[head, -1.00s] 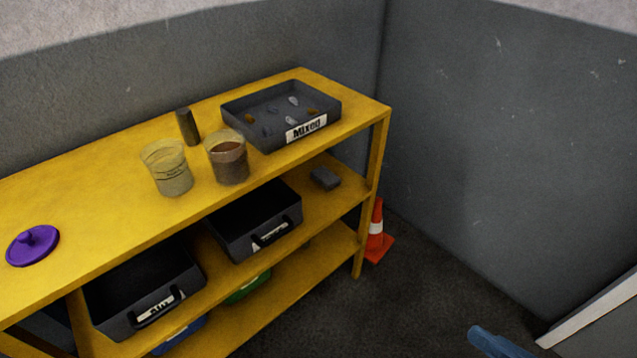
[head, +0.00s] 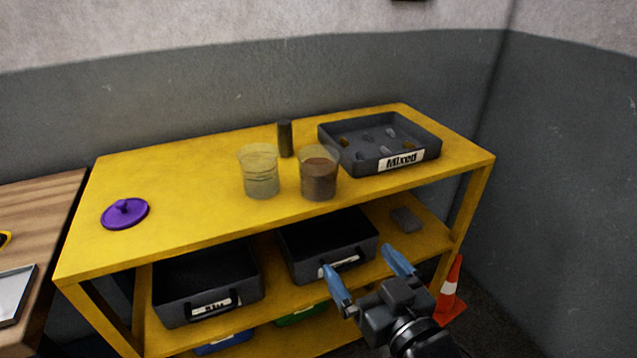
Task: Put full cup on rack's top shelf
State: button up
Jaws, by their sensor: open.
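The yellow rack (head: 190,219) stands against the wall, with two clear cups on its top shelf. The right cup (head: 319,180) holds brown contents nearly to its rim. The left cup (head: 260,174) looks clear or pale, and I cannot tell how much is in it. Both stand upright, side by side with a small gap. My gripper (head: 363,262) is open and empty, with blue fingers, in front of the rack, below and to the right of the brown-filled cup in the picture.
On the top shelf are a dark tray labelled Mixed (head: 431,165), a dark cylinder (head: 285,139) and a purple lid (head: 125,213). Black bins (head: 207,287) and a grey block (head: 405,219) sit below. An orange cone (head: 451,290) stands right. A wooden table (head: 40,225) adjoins left.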

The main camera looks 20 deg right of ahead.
jog(key=b, duration=0.2)
send_near(312, 159)
jog(key=shift+f+t, duration=0.4)
jog(key=shift+f, duration=0.3)
jog(key=w, duration=0.2)
jog(key=w+p, duration=0.1)
jog(key=w, duration=0.3)
jog(key=shift+w+r, duration=0.25)
jog(key=shift+w, duration=0.75)
jog(key=shift+c, duration=0.2)
jog(key=c, duration=0.9)
